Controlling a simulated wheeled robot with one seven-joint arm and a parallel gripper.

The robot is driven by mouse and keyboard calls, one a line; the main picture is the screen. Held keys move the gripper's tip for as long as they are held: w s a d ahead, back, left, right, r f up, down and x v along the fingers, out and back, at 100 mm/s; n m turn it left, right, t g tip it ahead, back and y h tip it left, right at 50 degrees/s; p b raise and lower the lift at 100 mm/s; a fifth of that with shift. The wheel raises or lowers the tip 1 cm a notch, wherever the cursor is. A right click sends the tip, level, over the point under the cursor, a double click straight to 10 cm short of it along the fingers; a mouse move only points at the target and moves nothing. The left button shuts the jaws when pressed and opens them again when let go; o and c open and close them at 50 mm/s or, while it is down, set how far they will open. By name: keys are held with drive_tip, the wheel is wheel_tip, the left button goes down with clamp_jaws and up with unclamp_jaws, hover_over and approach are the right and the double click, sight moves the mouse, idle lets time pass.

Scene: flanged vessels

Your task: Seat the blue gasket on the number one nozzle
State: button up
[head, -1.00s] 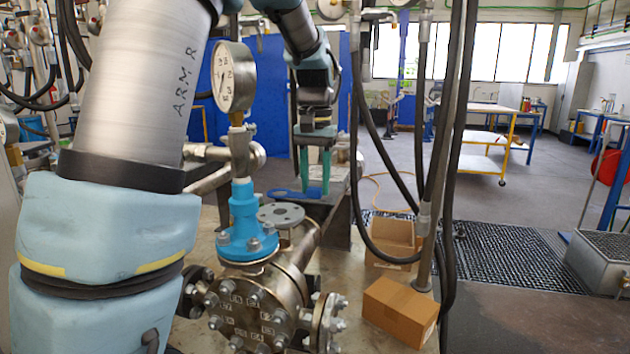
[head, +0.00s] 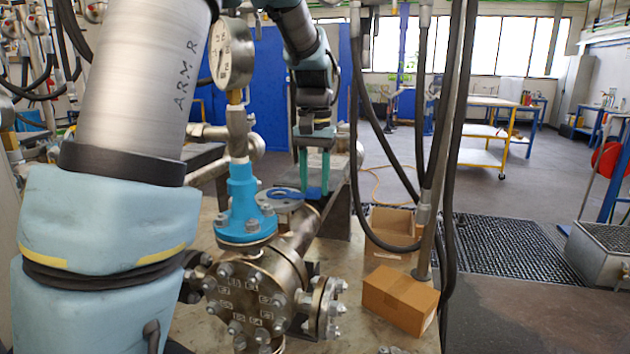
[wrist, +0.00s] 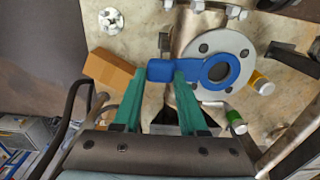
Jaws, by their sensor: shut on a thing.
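The blue gasket (wrist: 203,72) is a flat ring with a tab; in the head view (head: 283,193) it lies level. My gripper (head: 313,193) is shut on its tab, and the two green fingers also show in the wrist view (wrist: 160,76). The ring is over a round grey nozzle flange (wrist: 238,42) with bolt holes, and its hole appears near the flange's middle. In the head view the flange (head: 270,208) is just below the ring. Whether they touch, I cannot tell. I see no readable number on this nozzle.
A blue fitting with a pressure gauge (head: 231,50) stands left of the flange, near my arm. A bolted metal vessel end (head: 243,300) is in front. Hoses (head: 452,150) hang at right. Cardboard boxes (head: 399,298) stand right. Yellow-ended (wrist: 262,83) and green-ended (wrist: 236,122) cylinders are near the flange.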

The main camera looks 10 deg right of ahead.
drive_tip(key=shift+f, duration=0.2)
idle(0.5)
drive_tip(key=o, duration=1.6)
drive_tip(key=shift+c, duration=0.2)
drive_tip(key=shift+r, duration=0.15)
wheel_tip(320, 180, up, 7)
drive_tip(key=p, duration=0.6)
drive_tip(key=shift+s, duration=0.1)
